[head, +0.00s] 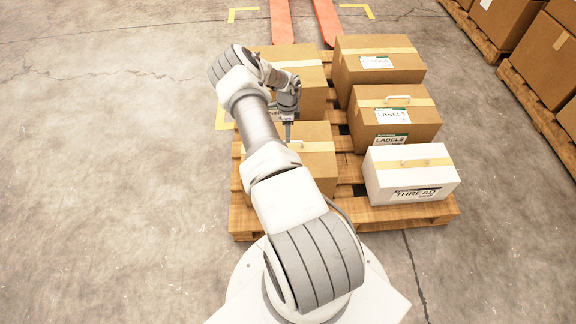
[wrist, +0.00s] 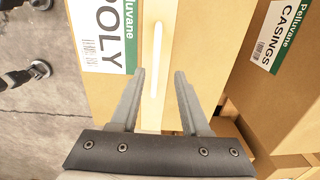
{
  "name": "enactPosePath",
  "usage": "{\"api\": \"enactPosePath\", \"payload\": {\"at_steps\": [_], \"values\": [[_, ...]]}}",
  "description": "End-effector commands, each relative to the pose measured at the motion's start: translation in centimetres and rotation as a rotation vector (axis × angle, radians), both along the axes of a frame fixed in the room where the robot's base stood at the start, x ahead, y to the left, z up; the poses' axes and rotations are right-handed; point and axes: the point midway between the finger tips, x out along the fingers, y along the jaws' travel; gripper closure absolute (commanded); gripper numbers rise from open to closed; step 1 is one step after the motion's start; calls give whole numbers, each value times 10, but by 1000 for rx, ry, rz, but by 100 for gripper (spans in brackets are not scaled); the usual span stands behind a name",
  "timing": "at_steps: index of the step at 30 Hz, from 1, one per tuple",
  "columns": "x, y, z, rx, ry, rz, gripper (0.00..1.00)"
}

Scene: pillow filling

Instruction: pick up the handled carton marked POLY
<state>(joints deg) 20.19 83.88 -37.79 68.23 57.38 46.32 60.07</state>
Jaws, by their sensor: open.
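The brown carton marked POLY (wrist: 125,92) fills the middle of the wrist view, with its white, green-edged label at upper left. Its pale handle (wrist: 157,60) runs along the tape strip on top. My gripper (wrist: 160,72) is open and empty, its fingers parted, with the handle's line between them; the exact gap to the handle is hard to judge. In the head view this carton (head: 319,168) sits at the front left of the pallet, partly hidden by my arm. My gripper (head: 288,138) points down over it near the handle (head: 296,142).
A carton marked CASINGS (wrist: 285,20) stands beside it, at the pallet's back left (head: 306,85). LABELS (head: 425,115) and white THREAD (head: 412,170) cartons stand on the pallet's right, with another carton (head: 355,75) behind. Floor at left is clear.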

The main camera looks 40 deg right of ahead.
Motion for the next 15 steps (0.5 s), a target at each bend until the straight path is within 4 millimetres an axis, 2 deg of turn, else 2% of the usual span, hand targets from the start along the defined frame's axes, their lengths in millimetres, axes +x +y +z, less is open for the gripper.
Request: {"api": "enactPosePath", "payload": {"at_steps": [9,15], "values": [[-6,4,-44,0,1,1,54],[-5,4,-52,0,-1,0,54]]}}
